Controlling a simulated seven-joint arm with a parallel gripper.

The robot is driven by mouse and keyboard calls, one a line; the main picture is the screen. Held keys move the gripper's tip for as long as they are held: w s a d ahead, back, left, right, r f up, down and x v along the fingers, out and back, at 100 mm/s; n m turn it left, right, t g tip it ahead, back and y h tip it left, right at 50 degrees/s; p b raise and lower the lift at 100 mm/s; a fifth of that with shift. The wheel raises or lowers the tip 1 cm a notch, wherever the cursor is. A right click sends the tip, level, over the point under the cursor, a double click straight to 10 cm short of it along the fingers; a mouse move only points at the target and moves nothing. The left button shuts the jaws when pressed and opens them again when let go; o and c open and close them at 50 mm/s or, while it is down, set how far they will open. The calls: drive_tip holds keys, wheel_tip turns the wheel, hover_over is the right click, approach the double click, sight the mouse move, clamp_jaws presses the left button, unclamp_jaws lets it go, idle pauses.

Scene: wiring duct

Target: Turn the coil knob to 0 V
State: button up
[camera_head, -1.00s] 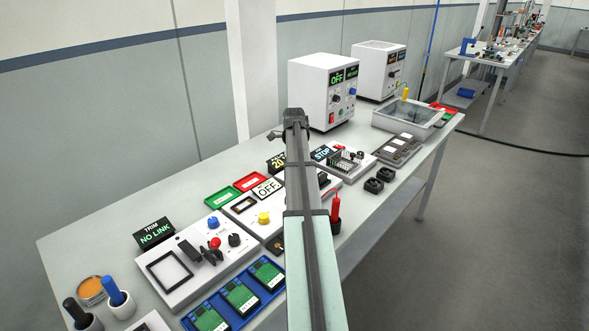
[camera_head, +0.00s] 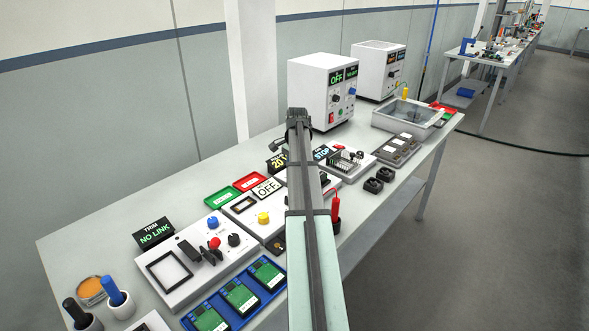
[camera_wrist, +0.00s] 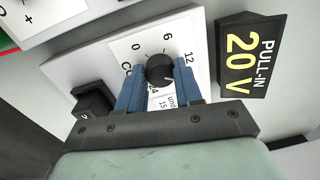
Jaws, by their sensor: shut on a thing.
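The black coil knob (camera_wrist: 160,67) stands on a white panel (camera_wrist: 190,28) with the marks 0, 6 and 12 printed around it; further print below is partly covered. My gripper (camera_wrist: 160,76) is shut on the knob, with one blue finger at its left and one at its right. I cannot make out where the knob's pointer is. A tilted black display (camera_wrist: 248,55) beside the panel reads PULL-IN 20 V. In the head view the display (camera_head: 277,162) shows partly behind my arm, and the knob is hidden.
A black block (camera_wrist: 92,100) sits on the panel left of my fingers.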

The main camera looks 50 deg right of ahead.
drive_tip(key=n, duration=0.4)
drive_tip(key=shift+n, duration=0.3)
drive_tip(key=n, duration=0.3)
drive_tip(key=shift+d+n, duration=0.1)
drive_tip(key=shift+n, duration=0.3)
drive_tip(key=n, duration=0.7)
drive_tip(key=shift+y, duration=0.3)
drive_tip(key=n, duration=0.3)
drive_tip(key=shift+n+g, duration=0.3)
drive_tip(key=shift+n, duration=0.1)
drive_tip(key=n, duration=0.3)
drive_tip(key=shift+n, duration=0.3)
drive_tip(key=n, duration=0.3)
drive_tip(key=shift+w+n, duration=0.1)
drive_tip(key=shift+n, duration=2.1)
